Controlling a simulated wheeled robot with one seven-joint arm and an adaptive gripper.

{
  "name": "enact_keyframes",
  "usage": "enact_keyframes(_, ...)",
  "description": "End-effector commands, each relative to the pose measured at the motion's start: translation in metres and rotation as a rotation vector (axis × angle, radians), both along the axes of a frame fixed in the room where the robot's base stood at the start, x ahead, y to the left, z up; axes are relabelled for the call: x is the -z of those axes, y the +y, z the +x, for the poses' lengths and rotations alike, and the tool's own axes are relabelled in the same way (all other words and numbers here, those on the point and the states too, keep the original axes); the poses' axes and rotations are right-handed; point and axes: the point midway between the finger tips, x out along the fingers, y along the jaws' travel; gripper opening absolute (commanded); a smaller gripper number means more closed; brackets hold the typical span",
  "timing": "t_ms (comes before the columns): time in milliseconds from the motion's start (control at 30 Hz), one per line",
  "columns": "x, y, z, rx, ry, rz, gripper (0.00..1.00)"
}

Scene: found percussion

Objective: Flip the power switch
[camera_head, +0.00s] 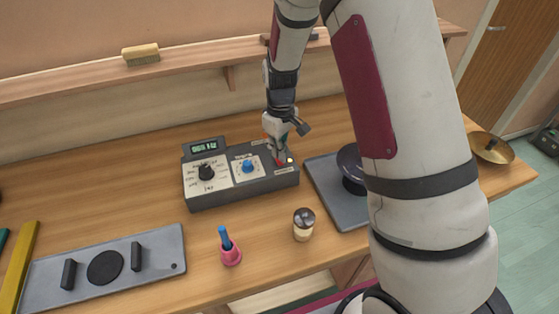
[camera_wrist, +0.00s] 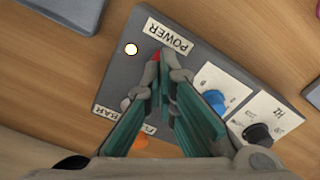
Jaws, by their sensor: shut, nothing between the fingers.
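A grey control box (camera_head: 245,196) with a small lit display (camera_head: 205,146), a black knob (camera_head: 206,172) and a blue knob (camera_head: 248,167) sits on the wooden bench. Its right end carries the power switch, and in the wrist view a bit of its red part (camera_wrist: 156,56) shows beside the "POWER" label (camera_wrist: 168,36). My gripper (camera_wrist: 163,62) is shut and empty, its fingertips at the red part and hiding most of the switch. I cannot tell whether they touch. In the head view my gripper (camera_head: 279,158) is over the box's right end.
A grey tray (camera_head: 325,188) with a dark round object (camera_head: 350,165) is right of the box. A pink cup (camera_head: 231,257) with a blue item and a small jar (camera_head: 303,226) stand in front. A shelf (camera_head: 185,60) runs behind. A brass cymbal (camera_head: 493,149) is far right.

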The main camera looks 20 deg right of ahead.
Motion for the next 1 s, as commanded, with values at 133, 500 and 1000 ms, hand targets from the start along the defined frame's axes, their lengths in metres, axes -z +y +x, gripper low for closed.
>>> enact_keyframes(133, 0.002, 0.000, 0.000, 0.000, 0.001, -0.001, 0.00)
enact_keyframes(500, 0.008, 0.000, 0.000, 0.000, 0.001, 0.000, 0.00)
enact_keyframes(1000, 0.014, 0.000, 0.000, 0.000, 0.001, -0.001, 0.00)
